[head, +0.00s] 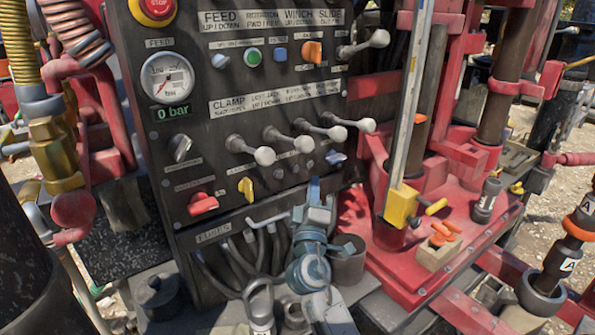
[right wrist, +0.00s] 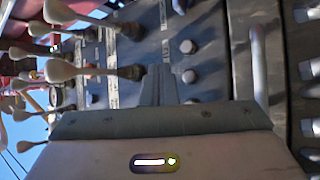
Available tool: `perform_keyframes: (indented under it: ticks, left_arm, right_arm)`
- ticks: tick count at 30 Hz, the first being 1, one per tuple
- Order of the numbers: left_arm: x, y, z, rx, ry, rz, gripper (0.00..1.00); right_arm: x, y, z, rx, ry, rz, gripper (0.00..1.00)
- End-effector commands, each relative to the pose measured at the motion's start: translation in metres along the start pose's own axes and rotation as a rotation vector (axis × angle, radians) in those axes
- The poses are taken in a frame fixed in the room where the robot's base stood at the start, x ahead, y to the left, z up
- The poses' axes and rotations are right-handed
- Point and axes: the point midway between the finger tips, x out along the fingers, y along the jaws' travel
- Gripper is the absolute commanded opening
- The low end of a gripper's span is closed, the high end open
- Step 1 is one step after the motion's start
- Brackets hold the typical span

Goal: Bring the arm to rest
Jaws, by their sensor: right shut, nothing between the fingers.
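My right gripper (head: 314,184) is in front of the lower right part of the black control panel (head: 200,90), its tip pointing up, below the row of clamp levers. My right arm's teal joints show beneath it, coming up from the bottom edge. In the right wrist view the gripper's two fingers (right wrist: 158,84) are together, with nothing between them. The panel fills much of that view, turned on its side, with white-knobbed levers (right wrist: 62,71) at the left. Whether the gripper touches the panel cannot be told. My left gripper is not in view.
Several ball-ended levers (head: 303,143) stick out of the panel above my gripper. A pressure gauge (head: 167,77) reads 0 bar. A grey cup (head: 347,260) stands close right of my arm. The red rig base (head: 440,245) carries a wooden block (head: 438,252) with orange handles.

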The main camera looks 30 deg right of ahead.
Motion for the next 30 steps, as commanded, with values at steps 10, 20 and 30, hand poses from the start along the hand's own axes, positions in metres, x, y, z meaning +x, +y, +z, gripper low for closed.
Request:
perform_keyframes:
  ticks: [10,20,30]
  left_arm:
    - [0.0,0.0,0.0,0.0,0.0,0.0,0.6]
    - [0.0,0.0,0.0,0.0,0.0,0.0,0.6]
    - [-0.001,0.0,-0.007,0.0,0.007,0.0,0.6]
  right_arm:
    - [-0.01,0.007,0.008,-0.002,0.0,0.0,0.0]
    - [-0.01,0.007,0.007,-0.001,0.0,0.0,0.0]
    - [-0.07,-0.045,0.07,0.214,-0.193,-0.282,0.0]
